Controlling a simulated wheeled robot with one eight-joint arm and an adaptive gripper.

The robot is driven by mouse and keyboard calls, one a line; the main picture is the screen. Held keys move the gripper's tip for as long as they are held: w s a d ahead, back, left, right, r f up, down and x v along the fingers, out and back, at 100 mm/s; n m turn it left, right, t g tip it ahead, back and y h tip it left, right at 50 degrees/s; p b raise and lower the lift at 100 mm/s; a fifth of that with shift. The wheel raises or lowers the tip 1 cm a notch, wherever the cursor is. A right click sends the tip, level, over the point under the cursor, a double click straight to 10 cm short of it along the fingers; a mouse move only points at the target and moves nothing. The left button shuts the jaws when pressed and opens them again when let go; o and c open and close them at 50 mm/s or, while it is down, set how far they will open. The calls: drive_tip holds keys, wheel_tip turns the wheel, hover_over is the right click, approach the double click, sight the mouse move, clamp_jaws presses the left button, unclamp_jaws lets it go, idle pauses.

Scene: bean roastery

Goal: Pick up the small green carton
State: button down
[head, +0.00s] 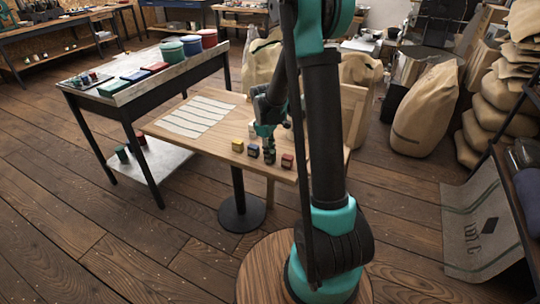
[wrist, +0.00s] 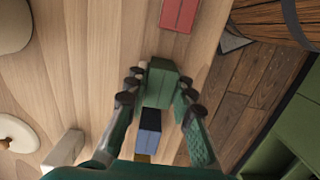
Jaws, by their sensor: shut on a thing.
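The small green carton (wrist: 162,84) is between the fingers of my gripper (wrist: 158,92) in the wrist view, with a finger on each side. My gripper is shut on it. In the head view, my gripper (head: 266,132) points down over the wooden table, and the green carton (head: 269,157) shows beneath it in the row of cartons. I cannot tell whether the carton touches the table.
A blue carton (head: 253,150) and a yellow carton (head: 238,145) stand to the left, a red carton (head: 287,161) to the right. Pale strips (head: 195,115) lie on the table (head: 180,143). A dark-framed table (head: 128,92) with coloured tins stands beyond.

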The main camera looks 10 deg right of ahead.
wheel_tip(320, 180, up, 20)
idle(0.5)
